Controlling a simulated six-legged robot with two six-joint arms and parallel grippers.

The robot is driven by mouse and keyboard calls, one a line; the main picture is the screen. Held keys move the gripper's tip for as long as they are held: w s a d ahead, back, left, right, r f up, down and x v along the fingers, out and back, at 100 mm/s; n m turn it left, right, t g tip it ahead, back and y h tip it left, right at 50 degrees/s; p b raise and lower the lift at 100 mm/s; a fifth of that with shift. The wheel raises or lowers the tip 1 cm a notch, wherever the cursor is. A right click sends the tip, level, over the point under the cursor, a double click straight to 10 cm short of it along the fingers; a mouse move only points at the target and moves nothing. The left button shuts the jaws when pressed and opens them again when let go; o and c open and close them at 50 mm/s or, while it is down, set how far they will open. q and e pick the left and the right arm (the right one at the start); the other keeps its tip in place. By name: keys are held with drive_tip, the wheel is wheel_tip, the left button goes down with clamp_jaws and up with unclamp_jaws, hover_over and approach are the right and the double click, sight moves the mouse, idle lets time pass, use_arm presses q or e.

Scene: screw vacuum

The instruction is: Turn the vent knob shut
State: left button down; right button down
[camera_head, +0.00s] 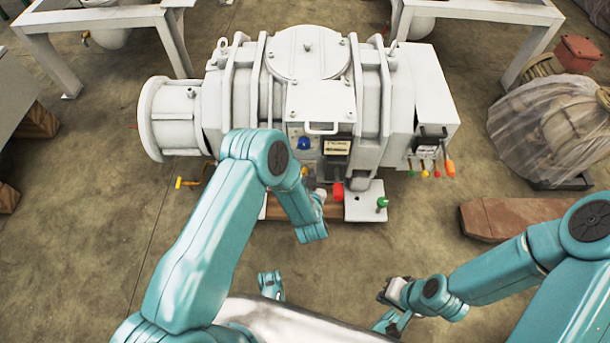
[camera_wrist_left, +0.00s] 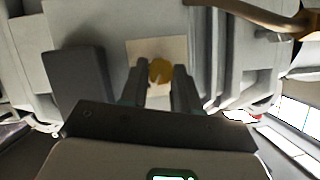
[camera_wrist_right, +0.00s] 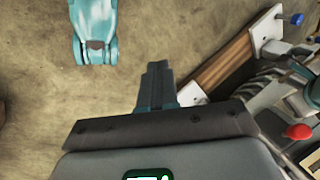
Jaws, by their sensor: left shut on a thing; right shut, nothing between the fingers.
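The white vacuum machine (camera_head: 300,100) stands ahead of me, with several coloured knobs on its front. In the left wrist view a round yellow knob (camera_wrist_left: 160,70) sits on a pale square plate (camera_wrist_left: 180,50). My left gripper (camera_wrist_left: 160,80) is shut on this yellow knob, one finger on each side. I cannot read a label that names it as the vent knob. In the head view my left gripper (camera_head: 317,192) is at the machine's lower front, partly hidden by its own arm. My right gripper (camera_wrist_right: 157,75) is shut and empty, low over the floor, away from the machine.
A blue knob (camera_head: 304,143) and a red knob (camera_head: 338,191) are close to my left gripper. A green knob (camera_head: 382,204) stands on the base plate at right. A brown wooden block (camera_head: 510,215) lies on the floor at right.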

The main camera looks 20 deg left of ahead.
use_arm(q)
drive_tip(key=shift+s+a+f+n+t+h+b, duration=0.15)
drive_tip(key=shift+n+t+h+b, duration=0.4)
drive_tip(key=shift+n+h+b, duration=0.9)
drive_tip(key=shift+w+a+n+t+h+b, duration=0.15)
drive_tip(key=shift+n+t+h+b, duration=0.45)
drive_tip(key=shift+n, duration=1.4)
drive_tip(key=shift+s+a+f+n+t+h+b, duration=0.2)
drive_tip(key=shift+n+t+h+b, duration=0.25)
drive_tip(key=shift+n+h+b, duration=1)
use_arm(e)
drive_tip(key=w+d+f+t, duration=0.1)
drive_tip(key=w+f, duration=0.2)
drive_tip(key=f, duration=0.3)
drive_tip(key=shift+w+f, duration=0.2)
drive_tip(key=shift+w, duration=0.2)
use_arm(q)
drive_tip(key=shift+w+r+n+y, duration=0.1)
drive_tip(key=shift+r+n+y, duration=0.05)
drive_tip(key=shift+n+y, duration=0.25)
use_arm(e)
drive_tip(key=shift+t+h, duration=0.3)
use_arm(q)
drive_tip(key=c, duration=0.8)
unclamp_jaws()
